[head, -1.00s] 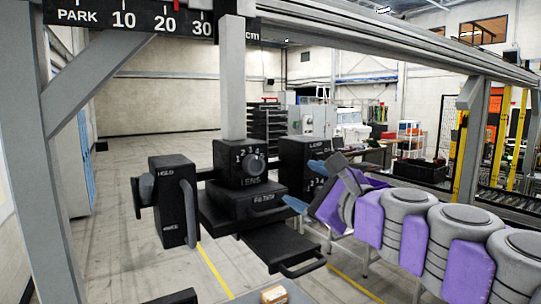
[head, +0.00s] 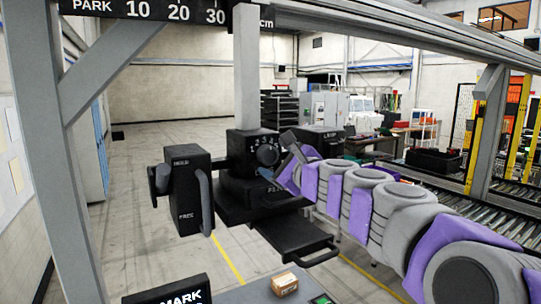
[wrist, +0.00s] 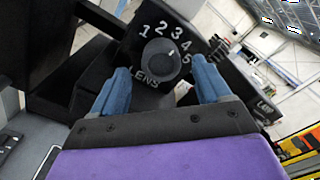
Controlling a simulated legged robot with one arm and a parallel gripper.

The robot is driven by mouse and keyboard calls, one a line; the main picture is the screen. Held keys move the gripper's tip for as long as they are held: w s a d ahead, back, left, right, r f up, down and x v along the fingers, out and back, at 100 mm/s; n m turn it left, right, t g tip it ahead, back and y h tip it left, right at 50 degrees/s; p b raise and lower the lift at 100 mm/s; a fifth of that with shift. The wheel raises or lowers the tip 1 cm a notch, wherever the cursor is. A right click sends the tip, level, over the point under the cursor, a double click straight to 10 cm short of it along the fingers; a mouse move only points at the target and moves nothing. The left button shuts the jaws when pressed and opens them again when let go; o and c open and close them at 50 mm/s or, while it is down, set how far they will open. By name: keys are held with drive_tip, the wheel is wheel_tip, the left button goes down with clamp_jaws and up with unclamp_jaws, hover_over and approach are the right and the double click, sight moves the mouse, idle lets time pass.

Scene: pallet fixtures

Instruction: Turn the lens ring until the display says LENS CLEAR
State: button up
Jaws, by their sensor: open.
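The lens ring (head: 267,154) is a round dark knob on the front of a black block (head: 240,146). Its dial numbers 1 to 5 and the word LENS show around the ring in the wrist view (wrist: 160,60). A small pale mark on the ring points to the upper right, roughly toward 3 or 4. My gripper (head: 277,168) is close in front of the ring in the head view. Its two blue fingers (wrist: 162,88) are apart, one on each side below the ring; contact is not visible. No LENS CLEAR text is readable.
A black HOLD block (head: 186,190) with handles stands left of the lens block. A black drawer (head: 285,234) with a handle juts out below. A dark LAMP block (head: 322,140) is behind my gripper. A box marked MARK (head: 172,295) and a small carton (head: 285,284) are in front.

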sight(270, 156)
drive_tip(key=x, duration=0.3)
drive_tip(key=shift+s+a, duration=0.1)
drive_tip(key=shift+a, duration=0.05)
drive_tip(key=shift+w, duration=0.25)
drive_tip(key=shift+c, duration=0.4)
drive_tip(key=c, duration=1)
drive_tip(key=shift+o, duration=0.2)
